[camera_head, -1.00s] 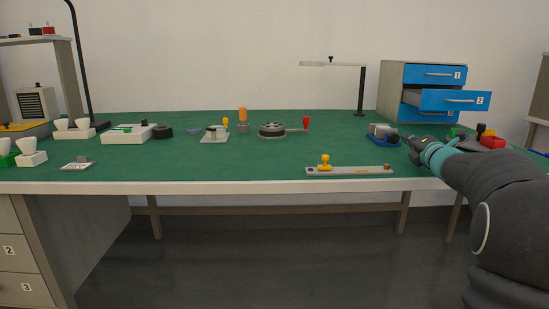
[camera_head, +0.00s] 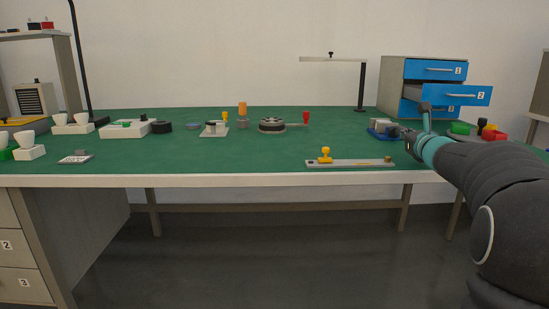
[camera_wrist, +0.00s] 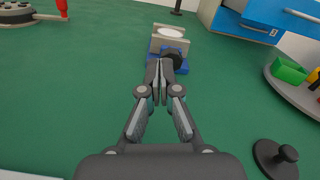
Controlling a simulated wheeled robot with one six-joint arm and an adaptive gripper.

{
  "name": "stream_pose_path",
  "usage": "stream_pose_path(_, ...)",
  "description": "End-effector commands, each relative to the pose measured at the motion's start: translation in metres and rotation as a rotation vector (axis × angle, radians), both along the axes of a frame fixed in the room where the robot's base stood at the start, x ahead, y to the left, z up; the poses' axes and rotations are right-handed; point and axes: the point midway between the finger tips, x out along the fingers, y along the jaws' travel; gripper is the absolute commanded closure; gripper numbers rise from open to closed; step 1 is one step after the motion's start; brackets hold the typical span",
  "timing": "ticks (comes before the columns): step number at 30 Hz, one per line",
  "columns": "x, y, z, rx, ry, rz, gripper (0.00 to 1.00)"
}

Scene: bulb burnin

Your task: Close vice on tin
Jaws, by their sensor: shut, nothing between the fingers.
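The vice has a blue base (camera_head: 383,135) and pale grey jaws, and sits at the right of the green bench. In the wrist view its blue base (camera_wrist: 181,69) is at the top middle. The tin (camera_wrist: 171,32) shows there as a pale round disc between the grey jaws; I cannot tell if both jaws touch it. A black knob (camera_wrist: 174,55) is on the vice's near side. My gripper (camera_wrist: 160,70) is shut and empty, its tips at or just short of the knob. In the head view my gripper (camera_head: 408,140) is just right of the vice.
A blue drawer (camera_head: 455,95) stands open behind the vice. A tray (camera_wrist: 292,95) with a green bin lies to the right, and a black knobbed disc (camera_wrist: 275,158) is nearer. A grey strip with a yellow knob (camera_head: 350,163) lies at the front edge.

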Motion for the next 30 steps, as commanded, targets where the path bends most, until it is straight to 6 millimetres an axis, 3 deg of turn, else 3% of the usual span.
stream_pose_path(7, 0.000, -0.002, -0.002, -0.226, -0.001, -0.010, 1.00)
stream_pose_path(16, 0.004, -0.002, -0.002, -0.313, -0.003, -0.010, 1.00)
stream_pose_path(30, 0.054, 0.000, -0.003, -0.312, -0.003, -0.011, 1.00)
